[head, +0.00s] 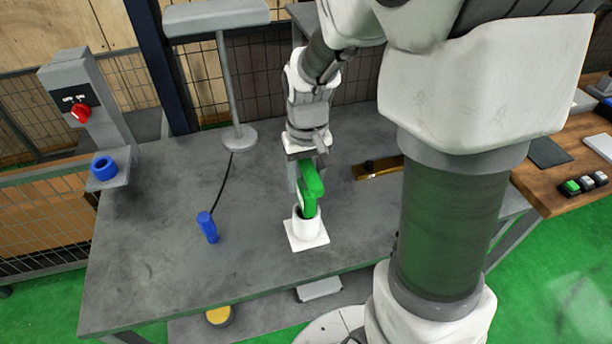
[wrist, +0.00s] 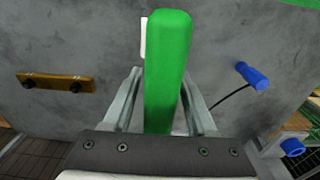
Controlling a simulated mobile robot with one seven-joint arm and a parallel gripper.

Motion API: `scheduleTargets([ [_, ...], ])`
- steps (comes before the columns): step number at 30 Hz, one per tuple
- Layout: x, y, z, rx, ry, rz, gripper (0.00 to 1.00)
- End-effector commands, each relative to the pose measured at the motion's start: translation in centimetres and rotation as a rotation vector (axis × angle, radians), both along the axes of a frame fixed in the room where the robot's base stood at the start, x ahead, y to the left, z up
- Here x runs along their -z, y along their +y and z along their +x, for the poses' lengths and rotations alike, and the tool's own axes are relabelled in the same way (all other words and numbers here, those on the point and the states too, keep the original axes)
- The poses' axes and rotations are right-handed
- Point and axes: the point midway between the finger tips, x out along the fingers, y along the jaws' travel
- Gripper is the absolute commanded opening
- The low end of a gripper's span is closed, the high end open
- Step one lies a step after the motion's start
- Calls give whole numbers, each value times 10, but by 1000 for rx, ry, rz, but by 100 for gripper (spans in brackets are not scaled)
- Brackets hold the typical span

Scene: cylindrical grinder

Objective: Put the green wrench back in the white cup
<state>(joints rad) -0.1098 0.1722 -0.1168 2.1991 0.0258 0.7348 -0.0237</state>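The green wrench (head: 311,186) stands nearly upright, with its lower end at the mouth of the white cup (head: 306,228); it appears to reach inside. The cup has a square white base and stands on the grey table. My gripper (head: 305,172) is above the cup, its fingers on either side of the wrench's upper part. In the wrist view the wrench (wrist: 167,75) fills the space between both fingers (wrist: 163,100), which look closed against it. The wrench hides most of the cup there; only a white strip shows beside it.
A blue-handled tool (head: 207,228) with a black cord lies left of the cup. A brass-coloured bar (head: 378,170) with dark knobs is behind right. A lamp-like stand (head: 238,137) and a control post with a red knob (head: 81,113) stand farther back left. The table's front left is clear.

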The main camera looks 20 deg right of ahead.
Motion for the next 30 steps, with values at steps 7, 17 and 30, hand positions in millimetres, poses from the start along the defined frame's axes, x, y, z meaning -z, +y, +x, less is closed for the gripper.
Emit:
scheduleTargets([
  [7,0,0,0,0,1,0,70],
  [17,-27,0,0,0,-4,1,70],
  [30,-132,0,-4,0,-5,0,70],
])
